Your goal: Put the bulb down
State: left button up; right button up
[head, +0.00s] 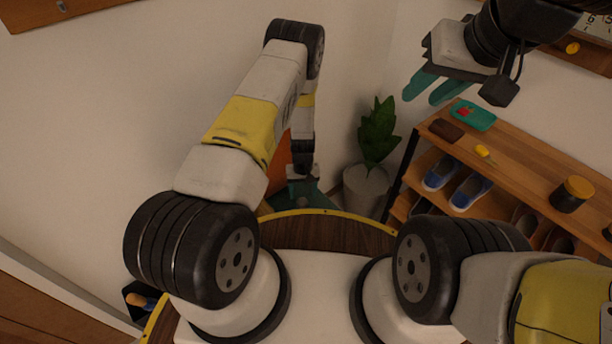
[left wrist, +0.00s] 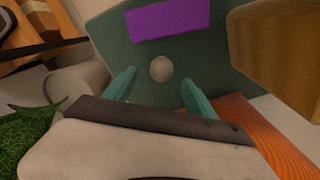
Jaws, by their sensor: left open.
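A small pale round bulb (left wrist: 161,69) shows in the left wrist view against a dark green surface (left wrist: 205,60) with a purple rectangle (left wrist: 165,22) on it. My left gripper (left wrist: 160,92) is open. Its two teal fingers are apart on either side of the bulb in the picture, and neither is seen touching it. In the head view my left gripper (head: 308,187) hangs down beyond the round wooden top, small and partly hidden; the bulb cannot be made out there.
A wooden shelf (head: 530,160) at the right holds shoes, a teal case (head: 473,115) and a dark jar (head: 572,194). A potted plant (head: 378,140) stands in the corner. In the left wrist view a brown wooden block (left wrist: 275,45) is close at the right.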

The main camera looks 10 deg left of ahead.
aim_at(302, 199)
pick_arm(q)
jog(key=f, duration=0.6)
jog(key=shift+w+a+f, duration=0.15)
jog(key=shift+a+f, duration=0.05)
jog(key=shift+f, duration=0.15)
grip_shut()
jog(key=shift+r, duration=0.15)
